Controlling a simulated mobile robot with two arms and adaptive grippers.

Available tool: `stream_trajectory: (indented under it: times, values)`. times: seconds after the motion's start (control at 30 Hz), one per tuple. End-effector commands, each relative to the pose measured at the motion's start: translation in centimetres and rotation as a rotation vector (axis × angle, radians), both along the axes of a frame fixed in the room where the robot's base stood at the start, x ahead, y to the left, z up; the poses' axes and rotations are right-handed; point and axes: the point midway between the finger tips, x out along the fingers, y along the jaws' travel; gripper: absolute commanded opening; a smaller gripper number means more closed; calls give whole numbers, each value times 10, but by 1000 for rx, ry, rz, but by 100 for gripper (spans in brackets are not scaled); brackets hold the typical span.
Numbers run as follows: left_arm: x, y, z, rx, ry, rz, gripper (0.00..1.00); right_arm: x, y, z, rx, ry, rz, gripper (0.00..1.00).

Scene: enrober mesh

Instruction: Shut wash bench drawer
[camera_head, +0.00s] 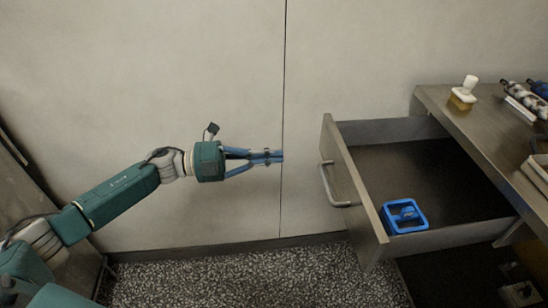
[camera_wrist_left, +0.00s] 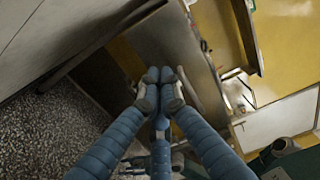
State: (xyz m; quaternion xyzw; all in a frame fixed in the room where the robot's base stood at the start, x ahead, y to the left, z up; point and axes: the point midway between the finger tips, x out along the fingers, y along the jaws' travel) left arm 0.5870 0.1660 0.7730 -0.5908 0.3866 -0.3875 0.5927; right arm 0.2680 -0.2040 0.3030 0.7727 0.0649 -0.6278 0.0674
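The wash bench drawer (camera_head: 350,185) hangs open on the right in the head view, pulled out to the left from under the bench top. Its front panel carries a metal bar handle (camera_head: 332,188). A blue square frame-like object (camera_head: 403,216) lies inside, in the near front corner. My left gripper (camera_head: 277,156) is to the left of the drawer front, pointing right at it, with a clear gap between. Its fingertips are together and hold nothing that I can see; they also meet in the left wrist view (camera_wrist_left: 160,77). My right gripper is out of view.
The bench top (camera_head: 460,120) bears a white-handled stamp-like item (camera_head: 465,92), dark bottle-like items (camera_head: 523,100) and a pale tray (camera_head: 537,172) at the right edge. A plain wall stands behind. Speckled floor (camera_head: 230,275) lies open below the arm.

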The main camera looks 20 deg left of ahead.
Motion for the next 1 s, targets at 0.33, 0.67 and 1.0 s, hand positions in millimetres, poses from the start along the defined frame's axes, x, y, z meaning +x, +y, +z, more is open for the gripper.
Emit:
stream_trajectory:
  times: [0.33, 0.67, 1.0]
  values:
    - [31, -69, 1, -3, -1, 0, 0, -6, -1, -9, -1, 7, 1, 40]
    - [43, -97, 0, -1, 3, 2, 0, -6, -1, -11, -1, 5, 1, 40]
    - [44, -98, -1, -1, 3, 3, 0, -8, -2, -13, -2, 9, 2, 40]
